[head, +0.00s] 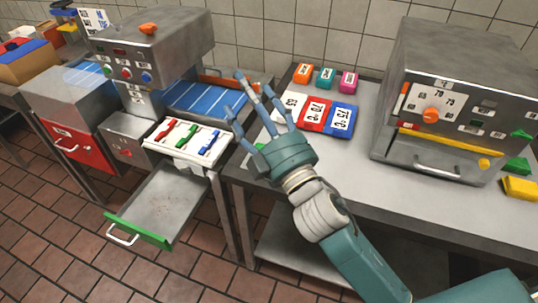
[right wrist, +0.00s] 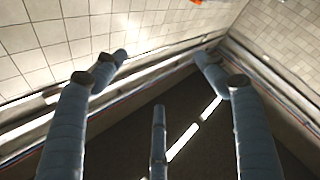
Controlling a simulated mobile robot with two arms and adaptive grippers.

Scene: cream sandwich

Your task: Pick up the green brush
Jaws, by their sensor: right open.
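The green brush (head: 186,137) lies on a white tray (head: 213,158), between a red brush (head: 166,128) and a blue brush (head: 211,144). The tray sits above an open drawer at the front of the left-hand machine. My right gripper (head: 250,98) is to the right of the brushes, over the edge of the right-hand counter, with its fingers spread and empty. In the right wrist view the spread fingers (right wrist: 160,75) show with nothing between them; no brush is visible there. My left gripper is not in view.
The open drawer (head: 160,202) with a green-edged front juts out below the tray. Coloured temperature cards (head: 315,115) lie on the counter just right of my gripper. A grey machine (head: 450,100) stands further right. A blue-striped surface (head: 208,98) lies behind the tray.

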